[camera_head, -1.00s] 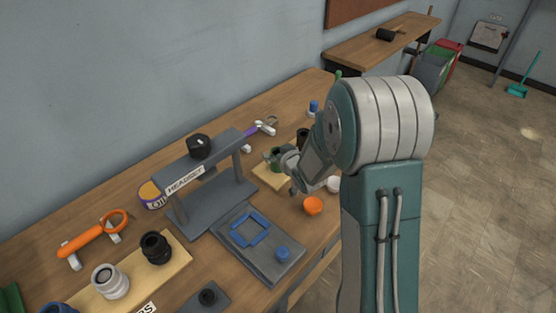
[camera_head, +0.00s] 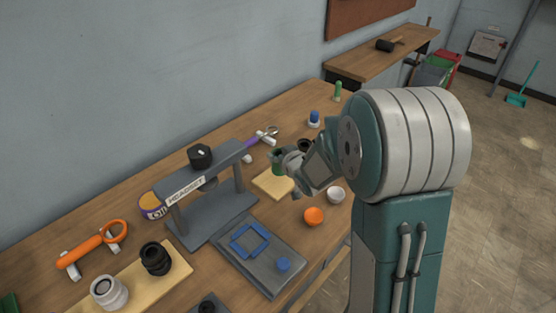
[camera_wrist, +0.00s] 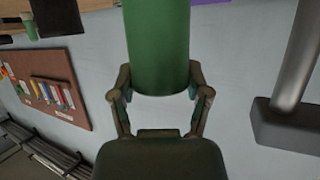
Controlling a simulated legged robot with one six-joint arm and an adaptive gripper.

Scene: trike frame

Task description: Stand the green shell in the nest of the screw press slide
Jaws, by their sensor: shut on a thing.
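My gripper (camera_head: 287,161) is shut on the green shell (camera_head: 277,163), above and behind the small pale wooden board. In the wrist view the green shell (camera_wrist: 158,45) is a smooth cylinder between the two fingers of my gripper (camera_wrist: 160,88); its far end is out of the picture. The screw press (camera_head: 205,188) is a dark grey frame labelled HEADSET with a black knob on top, left of my gripper. The nest looks empty.
The pale board (camera_head: 268,184) lies below the shell. An orange cup (camera_head: 314,216) and a white cup (camera_head: 336,195) stand to the right of the slide. A purple-handled tool (camera_head: 254,142) lies behind the press. Black and white parts stand on a board at front left.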

